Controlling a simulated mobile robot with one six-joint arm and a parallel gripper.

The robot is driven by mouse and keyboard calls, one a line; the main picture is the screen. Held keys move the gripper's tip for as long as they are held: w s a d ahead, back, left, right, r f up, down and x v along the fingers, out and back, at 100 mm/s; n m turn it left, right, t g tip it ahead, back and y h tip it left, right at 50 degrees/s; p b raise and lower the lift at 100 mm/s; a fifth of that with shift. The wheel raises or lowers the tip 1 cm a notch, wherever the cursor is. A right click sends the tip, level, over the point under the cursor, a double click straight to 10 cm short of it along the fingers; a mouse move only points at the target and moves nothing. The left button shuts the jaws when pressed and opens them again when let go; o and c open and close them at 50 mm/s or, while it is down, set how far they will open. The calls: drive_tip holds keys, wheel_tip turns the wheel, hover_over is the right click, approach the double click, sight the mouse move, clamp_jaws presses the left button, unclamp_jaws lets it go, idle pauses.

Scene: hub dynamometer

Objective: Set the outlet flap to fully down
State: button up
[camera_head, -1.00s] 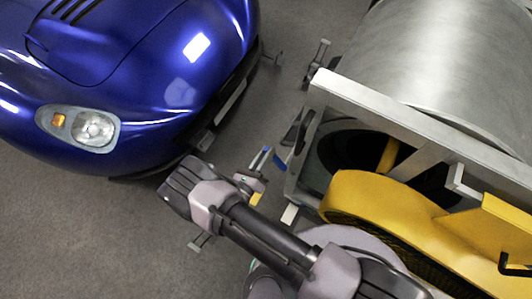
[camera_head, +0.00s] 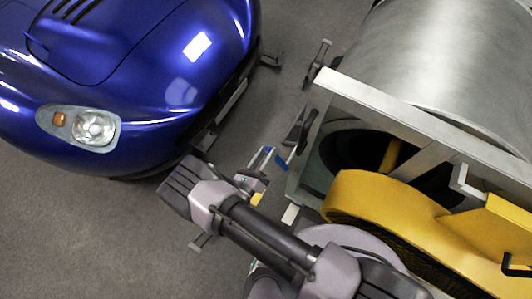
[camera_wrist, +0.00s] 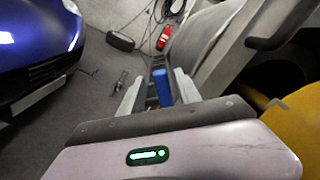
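My gripper (camera_wrist: 157,98) is open in the wrist view, with its two pale fingers apart. A blue upright piece (camera_wrist: 162,86) shows between or just beyond the fingers; I see no clear grip on it. In the head view my gripper (camera_head: 264,168) is small, beside the lower left corner of the silver machine frame (camera_head: 420,128). Blue parts (camera_head: 279,160) show at its tips. I cannot tell for sure which part is the outlet flap, or whether the blue piece belongs to it.
A blue car (camera_head: 130,80) stands at the left. The large metal drum (camera_head: 440,60) and a yellow guard (camera_head: 400,215) are at the right. A red extinguisher (camera_wrist: 164,37) and a dark box (camera_wrist: 120,41) are farther off. Grey floor lies between car and machine.

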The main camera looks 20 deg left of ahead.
drive_tip(key=s+a+p, duration=0.1)
drive_tip(key=s+p, duration=0.1)
drive_tip(key=s, duration=1.5)
drive_tip(key=shift+s+a, duration=0.2)
